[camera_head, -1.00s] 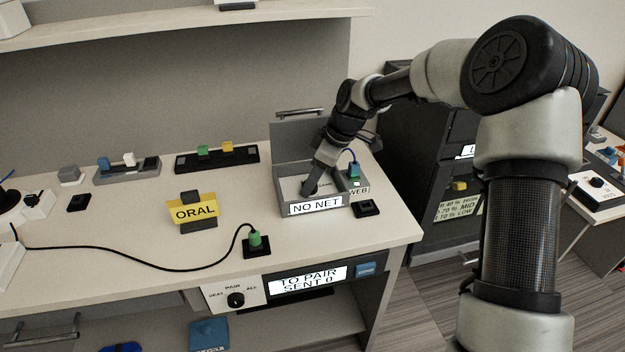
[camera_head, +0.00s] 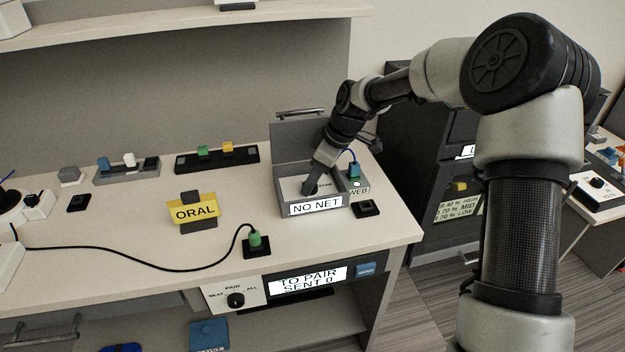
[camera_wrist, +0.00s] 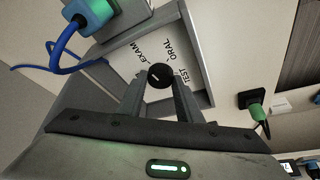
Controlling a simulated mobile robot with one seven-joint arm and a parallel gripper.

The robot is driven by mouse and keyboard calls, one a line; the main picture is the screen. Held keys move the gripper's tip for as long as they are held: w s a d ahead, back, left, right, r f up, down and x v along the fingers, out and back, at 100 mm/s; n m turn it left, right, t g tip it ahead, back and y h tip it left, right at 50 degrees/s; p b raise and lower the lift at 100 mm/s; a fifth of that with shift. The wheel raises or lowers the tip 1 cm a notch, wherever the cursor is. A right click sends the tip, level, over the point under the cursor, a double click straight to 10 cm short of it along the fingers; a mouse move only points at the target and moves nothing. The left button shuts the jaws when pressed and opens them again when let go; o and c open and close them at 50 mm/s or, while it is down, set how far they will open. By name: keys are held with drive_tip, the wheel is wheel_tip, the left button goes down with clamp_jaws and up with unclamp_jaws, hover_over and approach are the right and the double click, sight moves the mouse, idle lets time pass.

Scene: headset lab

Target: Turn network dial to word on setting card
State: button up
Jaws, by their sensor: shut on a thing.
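The yellow setting card (camera_head: 195,212) stands on the bench and reads ORAL. The network box (camera_head: 282,207) has its lid raised, and its front display reads NO NET. In the wrist view, a round black dial (camera_wrist: 160,76) with a short pale mark sits on the box's white face. The words EXAM, ORAL and TEST are printed around it. I cannot tell for sure which word the mark points at. My gripper (camera_wrist: 160,87) is shut on the dial, one finger on each side. In the head view my gripper (camera_head: 310,186) reaches down into the box and hides the dial.
A blue plug (camera_head: 354,171) stands in the socket marked WEB at the box's right side. A green plug (camera_head: 255,240) with a black cable is in front. A lower panel (camera_head: 235,298) has another dial and a screen reading TO PAIR SENT 0.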

drive_tip(key=m+t, duration=0.1)
drive_tip(key=m, duration=0.2)
drive_tip(key=m+h+b, duration=0.1)
drive_tip(key=m, duration=0.1)
drive_tip(key=shift+s+a+m+t, duration=0.15)
drive_tip(key=shift+s+m+t, duration=0.05)
drive_tip(key=shift+m+t, duration=0.2)
drive_tip(key=m+t+h+b, duration=0.1)
drive_tip(key=m, duration=0.2)
drive_tip(key=shift+a, duration=0.1)
drive_tip(key=shift+s+m+h, duration=0.1)
drive_tip(key=shift+m+h, duration=0.6)
drive_tip(key=shift+m, duration=0.9)
drive_tip(key=o, duration=1)
